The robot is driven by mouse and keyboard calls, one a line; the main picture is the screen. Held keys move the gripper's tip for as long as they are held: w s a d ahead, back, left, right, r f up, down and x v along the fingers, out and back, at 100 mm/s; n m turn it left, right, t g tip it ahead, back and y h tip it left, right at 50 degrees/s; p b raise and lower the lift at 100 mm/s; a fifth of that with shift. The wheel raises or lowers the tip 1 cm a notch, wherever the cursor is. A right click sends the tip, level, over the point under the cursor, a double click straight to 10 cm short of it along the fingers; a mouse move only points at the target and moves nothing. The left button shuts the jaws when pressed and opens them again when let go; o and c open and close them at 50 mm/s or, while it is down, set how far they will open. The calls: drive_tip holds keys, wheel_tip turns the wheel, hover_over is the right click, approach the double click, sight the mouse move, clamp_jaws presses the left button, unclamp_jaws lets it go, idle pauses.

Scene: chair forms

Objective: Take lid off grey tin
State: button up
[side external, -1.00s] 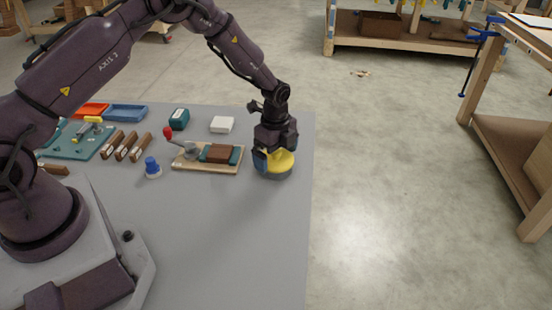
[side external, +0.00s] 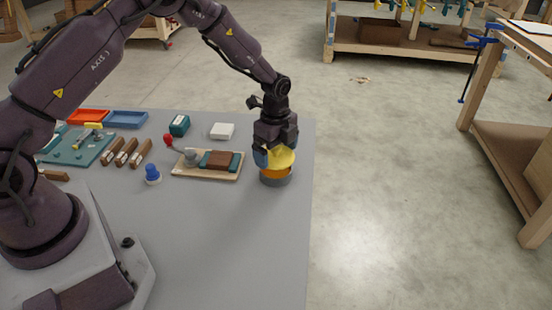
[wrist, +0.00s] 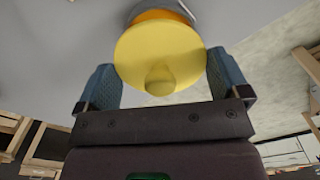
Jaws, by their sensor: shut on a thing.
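The grey tin (side external: 276,181) stands near the right edge of the grey table, and a band of orange shows at its top. The yellow lid (side external: 284,157) is above the tin, slightly tilted, with a gap on the near left side. My gripper (side external: 272,157) is shut on the lid from above. In the wrist view, the lid (wrist: 160,48) with its round knob lies between my two blue finger pads. Part of the orange band and the tin's grey rim (wrist: 181,6) show behind it.
A wooden board (side external: 207,174) with a brown and teal block lies left of the tin. A white box (side external: 222,131), a teal box (side external: 179,125) and a blue knobbed piece (side external: 152,175) stand farther left. The table in front is clear; its right edge is close.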

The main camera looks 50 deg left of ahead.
drive_tip(key=s+d+r, duration=0.1)
drive_tip(key=s+r, duration=0.9)
drive_tip(key=s, duration=0.3)
drive_tip(key=s+d+f, duration=0.3)
drive_tip(key=s+d, duration=0.3)
drive_tip(key=s, duration=0.4)
hover_over(269, 212)
drive_tip(key=f, duration=0.5)
drive_tip(key=s+f, duration=0.1)
drive_tip(key=f, duration=0.2)
drive_tip(key=shift+f, duration=0.3)
drive_tip(key=shift+w+f, duration=0.35)
drive_tip(key=shift+f, duration=0.75)
drive_tip(key=shift+w+f, duration=0.1)
drive_tip(key=shift+f, duration=0.8)
drive_tip(key=shift+f, duration=0.1)
